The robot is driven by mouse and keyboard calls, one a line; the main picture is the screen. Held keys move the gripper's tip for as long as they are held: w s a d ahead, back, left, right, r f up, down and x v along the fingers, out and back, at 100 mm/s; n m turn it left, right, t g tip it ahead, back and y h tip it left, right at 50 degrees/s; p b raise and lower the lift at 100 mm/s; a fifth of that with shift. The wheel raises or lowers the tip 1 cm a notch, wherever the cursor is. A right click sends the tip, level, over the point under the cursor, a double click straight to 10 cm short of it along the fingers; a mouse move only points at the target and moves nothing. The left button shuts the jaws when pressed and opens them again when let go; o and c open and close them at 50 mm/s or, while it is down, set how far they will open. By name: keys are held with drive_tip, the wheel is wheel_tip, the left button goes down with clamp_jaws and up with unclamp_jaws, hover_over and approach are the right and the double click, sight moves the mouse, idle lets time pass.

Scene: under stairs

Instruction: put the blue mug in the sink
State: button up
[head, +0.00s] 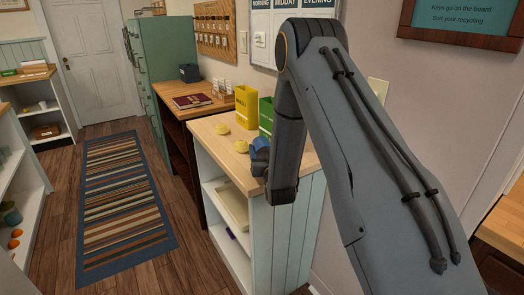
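A blue object that looks like the blue mug (261,143) shows at the left edge of my forearm, over the near part of the wooden top of a pale shelf unit (232,150). My arm's wrist hides much of it. My gripper (258,164) is mostly hidden by the wrist, and only a dark bit shows just below the blue object. I cannot tell whether its fingers are open or touch the mug. No sink is visible.
A darker unit with a red book (192,101) stands behind. The striped rug (124,205) lies on clear floor at left.

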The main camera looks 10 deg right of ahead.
drive_tip(key=o, duration=1)
drive_tip(key=shift+f, duration=0.15)
drive_tip(key=o, duration=0.4)
